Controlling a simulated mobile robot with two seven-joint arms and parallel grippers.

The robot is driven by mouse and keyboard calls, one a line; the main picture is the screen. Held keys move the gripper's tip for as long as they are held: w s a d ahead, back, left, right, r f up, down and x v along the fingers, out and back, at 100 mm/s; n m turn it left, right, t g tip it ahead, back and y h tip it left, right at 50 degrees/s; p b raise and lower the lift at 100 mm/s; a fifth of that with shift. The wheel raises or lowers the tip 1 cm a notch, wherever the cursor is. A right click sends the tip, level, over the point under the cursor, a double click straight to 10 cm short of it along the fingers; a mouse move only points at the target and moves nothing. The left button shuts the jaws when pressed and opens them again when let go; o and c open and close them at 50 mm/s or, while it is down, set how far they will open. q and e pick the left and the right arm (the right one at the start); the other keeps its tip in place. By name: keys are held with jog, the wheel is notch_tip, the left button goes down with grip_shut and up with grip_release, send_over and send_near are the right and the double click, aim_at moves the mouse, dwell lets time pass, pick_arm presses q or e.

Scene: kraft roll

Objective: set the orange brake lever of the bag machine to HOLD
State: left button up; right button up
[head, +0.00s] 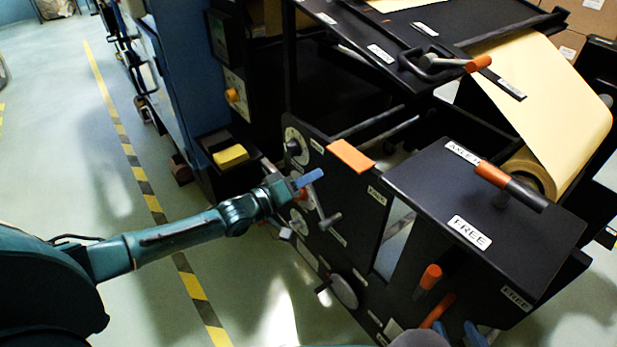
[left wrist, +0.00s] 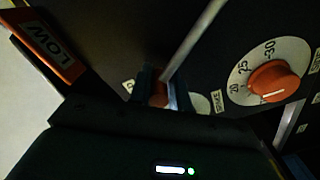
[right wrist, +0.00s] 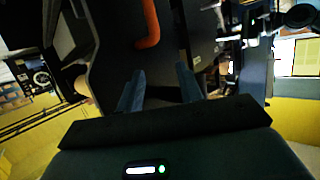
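The orange grip of a lever (left wrist: 158,94) sits between my left gripper's fingers (left wrist: 160,88), which appear closed on it. A steel rod (left wrist: 195,38) runs from the grip toward the upper right. In the head view my left gripper (head: 303,182) is at the machine's black side panel, with the rod (head: 319,204) slanting down to a dark end. The fingers hide most of the grip, and the nearby label is too blurred to read, so I cannot tell the setting. My right gripper (right wrist: 160,88) is open and empty, below a curved orange handle (right wrist: 148,25).
An orange dial (left wrist: 274,82) is right of the left gripper, and an orange LOW plate (left wrist: 48,47) is at upper left. Orange handles (head: 427,277) and a black top marked FREE (head: 545,235) stand at right. The floor left of the machine is clear.

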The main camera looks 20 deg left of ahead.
pick_arm(q)
jog(key=o, duration=0.4)
pick_arm(e)
jog(key=shift+w+d, duration=0.1)
pick_arm(q)
jog(key=shift+a, duration=0.1)
pick_arm(e)
jog(key=shift+r, duration=0.1)
